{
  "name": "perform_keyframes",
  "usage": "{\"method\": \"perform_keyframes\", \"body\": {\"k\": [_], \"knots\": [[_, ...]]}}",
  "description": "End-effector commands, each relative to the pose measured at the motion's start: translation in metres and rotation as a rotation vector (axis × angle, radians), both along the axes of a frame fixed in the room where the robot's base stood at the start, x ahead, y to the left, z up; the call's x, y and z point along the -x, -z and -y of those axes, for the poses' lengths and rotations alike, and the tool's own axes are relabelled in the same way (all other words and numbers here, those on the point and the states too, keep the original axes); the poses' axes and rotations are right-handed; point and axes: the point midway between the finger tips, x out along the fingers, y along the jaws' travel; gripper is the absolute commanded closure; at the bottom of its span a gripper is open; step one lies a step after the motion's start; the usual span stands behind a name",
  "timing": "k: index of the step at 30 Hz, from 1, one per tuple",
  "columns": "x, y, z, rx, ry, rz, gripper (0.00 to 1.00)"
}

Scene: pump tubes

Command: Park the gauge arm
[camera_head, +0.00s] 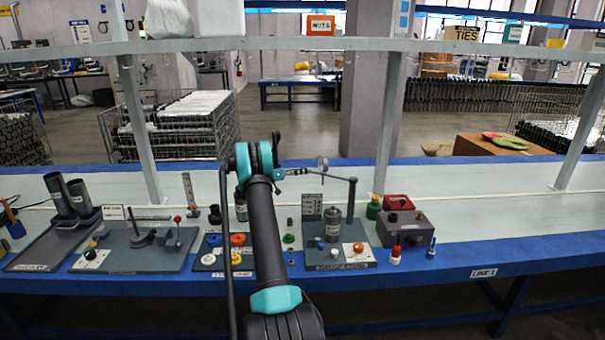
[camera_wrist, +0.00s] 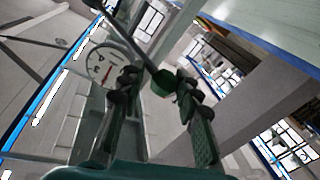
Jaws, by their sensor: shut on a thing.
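The gauge arm (camera_head: 340,178) is a thin dark bar that reaches left from the top of an upright post (camera_head: 350,203) on a grey station plate. A round white gauge (camera_head: 322,163) stands on the bar; its dial with a red needle also shows in the wrist view (camera_wrist: 103,68). My gripper (camera_head: 299,172) is at the bar's left end, left of the gauge. The contact is partly hidden by the fingertips.
Below the bar, a grey cylinder (camera_head: 333,222) stands on the station plate (camera_head: 325,262) beside a white block with an orange knob (camera_head: 354,249). A dark grey box (camera_head: 405,230) and a green jar (camera_head: 374,207) stand to the right. A shelf rail (camera_head: 300,44) runs behind and above.

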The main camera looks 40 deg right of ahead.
Motion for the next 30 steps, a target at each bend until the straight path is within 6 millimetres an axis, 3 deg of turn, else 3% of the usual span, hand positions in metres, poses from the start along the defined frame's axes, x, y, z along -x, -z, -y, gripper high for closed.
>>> {"method": "perform_keyframes", "body": {"k": [1, 7, 8, 10, 30], "knots": [[-0.0026, -0.0040, 0.0112, 0.005, -0.014, -0.004, 1.00], [-0.0025, -0.0040, 0.0112, 0.006, -0.015, -0.004, 1.00], [-0.0026, -0.0040, 0.0113, 0.006, -0.015, -0.004, 0.62], [-0.0022, -0.0033, 0.0113, 0.005, -0.014, -0.004, 0.54], [-0.0016, 0.0026, 0.0070, -0.003, -0.012, 0.003, 0.54]]}}
